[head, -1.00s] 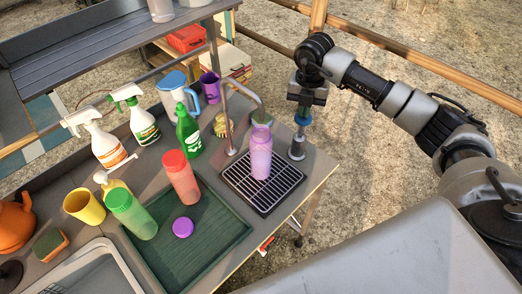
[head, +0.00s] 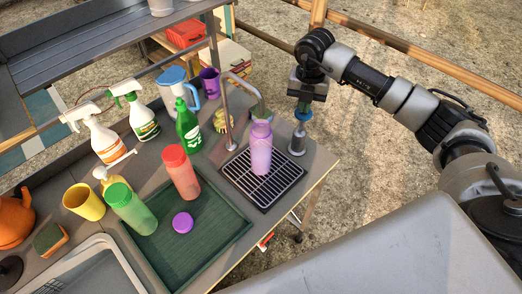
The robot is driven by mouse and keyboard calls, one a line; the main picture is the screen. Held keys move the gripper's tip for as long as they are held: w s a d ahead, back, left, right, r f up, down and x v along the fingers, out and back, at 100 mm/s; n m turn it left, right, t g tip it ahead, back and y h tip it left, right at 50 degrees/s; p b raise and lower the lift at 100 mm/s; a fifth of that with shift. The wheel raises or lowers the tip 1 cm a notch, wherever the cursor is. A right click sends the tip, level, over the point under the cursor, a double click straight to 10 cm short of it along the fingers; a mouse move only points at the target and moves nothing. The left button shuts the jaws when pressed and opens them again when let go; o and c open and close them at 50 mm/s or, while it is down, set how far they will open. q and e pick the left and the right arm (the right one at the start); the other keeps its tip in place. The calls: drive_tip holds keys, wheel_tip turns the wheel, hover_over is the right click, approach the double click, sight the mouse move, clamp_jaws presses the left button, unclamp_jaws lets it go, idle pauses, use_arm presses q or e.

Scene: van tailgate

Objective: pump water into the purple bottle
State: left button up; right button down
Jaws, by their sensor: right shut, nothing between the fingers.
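The purple bottle (head: 261,150) stands upright and open-topped on the black drain grate (head: 285,192). The curved tap spout (head: 238,78) ends just above its mouth. I cannot tell whether there is water in it. Its likely cap, a purple lid (head: 183,223), lies on the green tray. The hand pump (head: 297,142), a metal cylinder with a blue top, stands right of the grate. My right gripper (head: 304,104) is shut and points down directly over the pump top; whether it touches is unclear. My left gripper is out of view.
The green tray (head: 215,245) holds a red bottle (head: 181,172) and a green bottle (head: 130,208). Spray bottles, a green soap bottle (head: 188,128), a blue-handled jug (head: 174,90) and a purple mug (head: 210,83) stand behind. The counter's right edge is close to the pump.

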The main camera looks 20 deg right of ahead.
sight(303, 117)
drive_tip(key=shift+s+f+b, duration=0.1)
drive_tip(key=shift+f+b, duration=1.35)
drive_tip(key=shift+f, duration=0.8)
wheel_tip(303, 117, up, 4)
drive_tip(key=p, duration=0.3)
drive_tip(key=shift+r+p, duration=0.3)
drive_tip(key=shift+r, duration=0.3)
drive_tip(key=shift+r+p, duration=2)
drive_tip(key=shift+r, duration=1.05)
drive_tip(key=shift+f, duration=0.1)
